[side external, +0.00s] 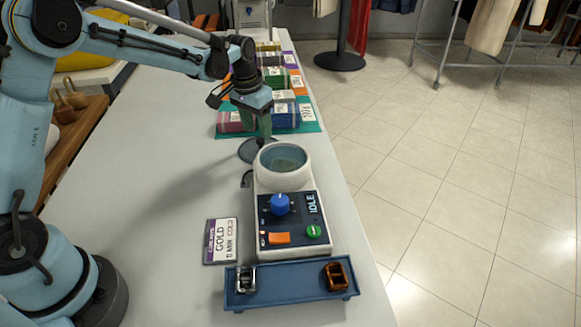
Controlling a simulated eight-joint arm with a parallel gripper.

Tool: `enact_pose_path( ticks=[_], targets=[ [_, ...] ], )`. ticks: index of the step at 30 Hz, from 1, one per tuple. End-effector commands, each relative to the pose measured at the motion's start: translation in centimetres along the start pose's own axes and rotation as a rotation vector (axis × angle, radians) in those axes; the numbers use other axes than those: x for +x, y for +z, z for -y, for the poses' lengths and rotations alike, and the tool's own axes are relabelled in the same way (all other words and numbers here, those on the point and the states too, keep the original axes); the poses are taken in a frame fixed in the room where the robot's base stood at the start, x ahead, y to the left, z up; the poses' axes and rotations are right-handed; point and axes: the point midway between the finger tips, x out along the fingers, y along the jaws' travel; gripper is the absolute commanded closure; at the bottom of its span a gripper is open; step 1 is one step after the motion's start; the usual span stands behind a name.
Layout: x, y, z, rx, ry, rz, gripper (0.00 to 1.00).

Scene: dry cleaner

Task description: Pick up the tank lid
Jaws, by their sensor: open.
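The tank lid looks to be the dark grey-blue disc (249,155) lying flat on the counter, just behind and left of the machine's round tank. My gripper (257,133) points down above this disc, with its greenish fingers apart. Whether the fingers touch the disc or a knob on it cannot be told. The white round tank (284,181) is open at the top and shows a blue-grey inside. It sits at the back of a control box (291,220) with a blue knob, an orange switch, a green button and an IDLE label.
Folded, tagged clothes (286,117) lie on coloured mats behind my gripper. A blue tray (291,287) with a silver and a brown buckle-like piece lies in front of the box. The counter's left middle is clear.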

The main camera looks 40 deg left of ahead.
Motion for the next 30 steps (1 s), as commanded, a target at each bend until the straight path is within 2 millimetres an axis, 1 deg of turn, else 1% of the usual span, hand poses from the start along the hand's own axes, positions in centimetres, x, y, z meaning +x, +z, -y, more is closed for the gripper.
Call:
enact_pose_path(
  ticks=[1,3,7,10,16,26,30],
  targets=[
    [0.9,-0.1,0.0,0.000,0.000,0.000,0.48],
    [1.9,-0.1,0.0,0.000,0.000,0.000,0.48],
    [3.2,0.0,-0.1,0.000,0.000,0.000,0.48],
    [3.6,0.0,-0.1,0.000,0.000,0.000,0.48],
    [3.6,0.0,-0.1,0.000,0.000,0.000,0.48],
    [3.6,0.0,0.0,0.000,0.000,0.000,0.99],
    [3.6,0.0,0.0,0.000,0.000,0.000,1.00]
  ],
)
